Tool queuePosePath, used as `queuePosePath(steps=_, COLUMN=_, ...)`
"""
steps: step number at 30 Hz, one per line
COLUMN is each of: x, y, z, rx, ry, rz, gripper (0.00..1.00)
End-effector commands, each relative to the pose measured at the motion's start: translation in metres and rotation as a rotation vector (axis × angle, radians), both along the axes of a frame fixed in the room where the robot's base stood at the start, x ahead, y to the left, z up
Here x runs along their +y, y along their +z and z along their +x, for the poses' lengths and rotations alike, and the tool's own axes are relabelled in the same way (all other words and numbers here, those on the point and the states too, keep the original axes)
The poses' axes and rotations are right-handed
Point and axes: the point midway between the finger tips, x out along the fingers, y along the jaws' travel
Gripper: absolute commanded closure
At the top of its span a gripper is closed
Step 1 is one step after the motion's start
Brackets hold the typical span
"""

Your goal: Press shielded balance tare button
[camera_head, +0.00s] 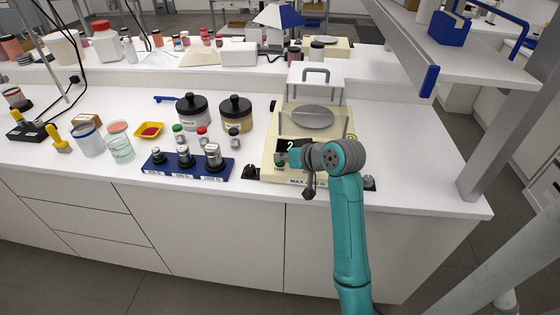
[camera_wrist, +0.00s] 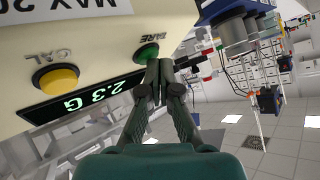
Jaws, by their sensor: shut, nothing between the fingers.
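The shielded balance (camera_head: 268,173) is a cream box with a round grey pan (camera_head: 313,117) and a clear shield with a handle. Its front fills the upper left of the wrist view, upside down. The green TARE button (camera_wrist: 146,53) sits there, near a lit display (camera_wrist: 84,99) reading 2.3 G and a yellow CAL button (camera_wrist: 55,78). My gripper (camera_wrist: 159,68) is shut and empty, its fingertips right beside the green button and overlapping its edge in the picture. I cannot tell whether they touch it. In the head view my wrist hides part of the balance's front.
A blue block with metal weights (camera_head: 188,167) stands left of the balance. Two black-lidded jars (camera_head: 236,114) and several small bottles stand behind it. A yellow tray (camera_head: 149,130) and glass beakers are farther left. The counter to the right of the balance (camera_head: 420,170) is mostly clear.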

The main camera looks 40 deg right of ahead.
Motion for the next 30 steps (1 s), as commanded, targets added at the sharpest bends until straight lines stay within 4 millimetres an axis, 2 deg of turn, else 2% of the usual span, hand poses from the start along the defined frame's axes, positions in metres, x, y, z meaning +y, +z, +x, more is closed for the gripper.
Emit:
queuePosePath(steps=9, x=0.0, y=-0.001, z=0.0, rx=0.0, ry=0.0, rz=0.0, gripper=1.0)
queuePosePath(steps=21, x=0.005, y=0.015, z=-0.003, rx=0.0, ry=0.001, rz=-0.001, gripper=1.0)
queuePosePath(steps=30, x=0.005, y=0.016, z=-0.004, rx=0.0, ry=0.0, rz=0.0, gripper=1.0)
